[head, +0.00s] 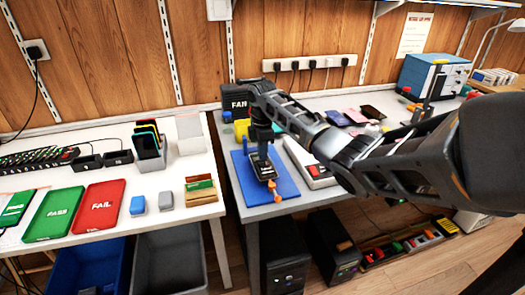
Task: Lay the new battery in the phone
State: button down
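A dark phone (265,171) lies on the blue mat (287,187) on the bench right of the centre gap. My gripper (262,158) points down right over the phone, at its upper part. The fingertips are too small and dark to tell whether they are open, shut or holding something. Small orange parts (273,188) show at the phone's near right edge. I cannot make out the new battery; the gripper and arm hide part of the phone and the mat.
A grey and white device with a red part (317,171) stands right of the mat. A black FAN box (236,97) is behind it. Green PASS (53,213) and red FAIL (98,207) trays lie on the left table. My arm spans the right side.

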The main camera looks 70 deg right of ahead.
jog(key=shift+f, duration=0.4)
dwell(1.5)
jog(key=c, duration=0.9)
grip_release()
jog(key=shift+r+p, duration=0.7)
jog(key=shift+p, duration=0.35)
notch_tip(320, 180, up, 5)
jog(key=p, duration=0.4)
jog(key=shift+f, duration=0.2)
jog(key=shift+r, duration=1.15)
